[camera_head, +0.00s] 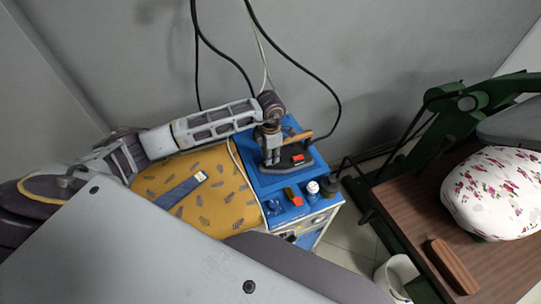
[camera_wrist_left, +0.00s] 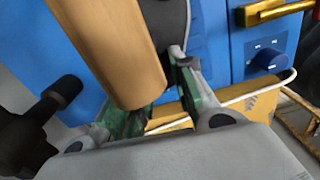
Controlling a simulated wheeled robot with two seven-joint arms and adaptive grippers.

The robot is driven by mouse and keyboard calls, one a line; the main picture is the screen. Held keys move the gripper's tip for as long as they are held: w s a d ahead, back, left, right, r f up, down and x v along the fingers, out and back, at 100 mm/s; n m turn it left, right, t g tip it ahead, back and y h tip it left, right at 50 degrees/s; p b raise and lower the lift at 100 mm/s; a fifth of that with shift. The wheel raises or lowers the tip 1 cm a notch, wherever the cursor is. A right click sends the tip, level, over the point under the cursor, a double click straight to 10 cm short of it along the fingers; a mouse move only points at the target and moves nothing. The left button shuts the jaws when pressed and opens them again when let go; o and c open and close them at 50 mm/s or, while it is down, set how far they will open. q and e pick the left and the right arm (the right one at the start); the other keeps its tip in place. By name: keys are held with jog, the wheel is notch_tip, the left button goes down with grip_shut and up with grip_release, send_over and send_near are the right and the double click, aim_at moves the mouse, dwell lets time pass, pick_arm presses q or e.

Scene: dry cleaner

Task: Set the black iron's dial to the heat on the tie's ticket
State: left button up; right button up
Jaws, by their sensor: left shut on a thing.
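The black iron (camera_head: 298,168) sits on the blue cabinet top, its wooden handle (camera_head: 299,142) above it. My left gripper (camera_head: 270,160) is down at the iron's rear. It is shut, apparently on the iron's dial, which is hidden between the fingers. In the left wrist view the fingers (camera_wrist_left: 152,105) are beside the tan handle (camera_wrist_left: 115,45), which covers much of the grip. The dial's setting cannot be read. A dark blue tie (camera_head: 178,192) lies on the yellow patterned pad with its pale ticket (camera_head: 200,176), too small to read. My right gripper is not in view.
A green press (camera_head: 465,105) with a floral pad (camera_head: 495,193) stands at right, with a white bin (camera_head: 397,275) in front.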

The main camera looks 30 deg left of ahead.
pick_arm(q)
jog(key=shift+m+b, duration=0.5)
jog(key=o, duration=1.1)
jog(key=shift+r, duration=6)
